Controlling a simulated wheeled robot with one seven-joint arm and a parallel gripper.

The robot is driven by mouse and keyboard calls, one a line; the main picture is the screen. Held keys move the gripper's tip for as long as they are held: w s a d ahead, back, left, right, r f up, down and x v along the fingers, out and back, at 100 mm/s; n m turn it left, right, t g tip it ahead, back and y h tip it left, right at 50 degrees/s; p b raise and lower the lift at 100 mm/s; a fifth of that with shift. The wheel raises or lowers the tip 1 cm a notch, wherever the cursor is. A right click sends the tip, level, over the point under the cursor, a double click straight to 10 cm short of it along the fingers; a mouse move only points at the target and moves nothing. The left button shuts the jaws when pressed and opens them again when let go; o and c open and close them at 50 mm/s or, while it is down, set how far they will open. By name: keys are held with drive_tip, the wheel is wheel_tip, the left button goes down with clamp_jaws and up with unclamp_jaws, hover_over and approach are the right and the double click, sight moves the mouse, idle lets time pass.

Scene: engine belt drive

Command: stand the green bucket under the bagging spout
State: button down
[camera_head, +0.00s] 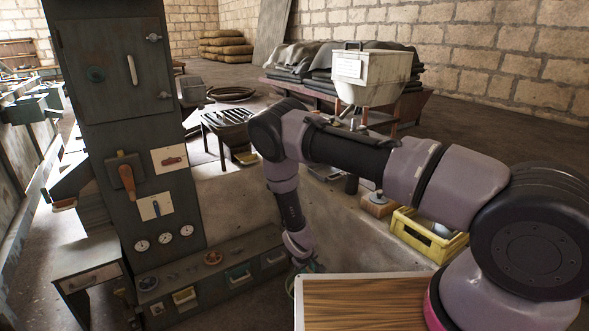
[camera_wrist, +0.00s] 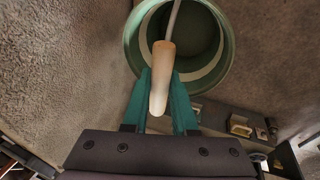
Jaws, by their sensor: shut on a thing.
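The green bucket (camera_wrist: 134,48) hangs below my gripper (camera_wrist: 160,92) in the wrist view, its round mouth facing the camera. The teal fingers are shut on the wooden grip (camera_wrist: 162,62) of its wire handle. In the head view only a sliver of the bucket (camera_head: 291,287) shows beside the wooden board, low in the middle; the fingers there are mostly hidden. A sloped chute (camera_head: 72,178) juts from the left side of the dark cabinet, which may be the bagging spout. A cream hopper (camera_head: 372,78) stands at the back; I cannot tell which is meant.
The tall dark cabinet (camera_head: 125,120) with gauges and levers stands left, with a low drawer bench (camera_head: 215,275) at its foot. A wooden-topped board (camera_head: 365,300) is close in front. A yellow crate (camera_head: 428,236) lies right. A small table (camera_head: 88,262) stands under the chute.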

drive_tip(key=w+d+r+m, duration=0.1)
drive_tip(key=w+d+r, duration=0.2)
drive_tip(key=r, duration=0.3)
drive_tip(key=w+d+r+m, duration=0.1)
drive_tip(key=w+d+r, duration=0.1)
drive_tip(key=r, duration=0.4)
drive_tip(key=s+d+r+m+g, duration=0.1)
drive_tip(key=d+r+m, duration=0.1)
drive_tip(key=d+r, duration=0.7)
drive_tip(key=s+d+r+m+h, duration=0.1)
drive_tip(key=d+r+m, duration=0.2)
drive_tip(key=d+r, duration=0.6)
wheel_tip(320, 180, up, 6)
drive_tip(key=shift+s+d+f+g+h, duration=0.1)
drive_tip(key=shift+s+d+g+h, duration=0.2)
drive_tip(key=shift+g, duration=0.1)
drive_tip(key=shift+s, duration=0.1)
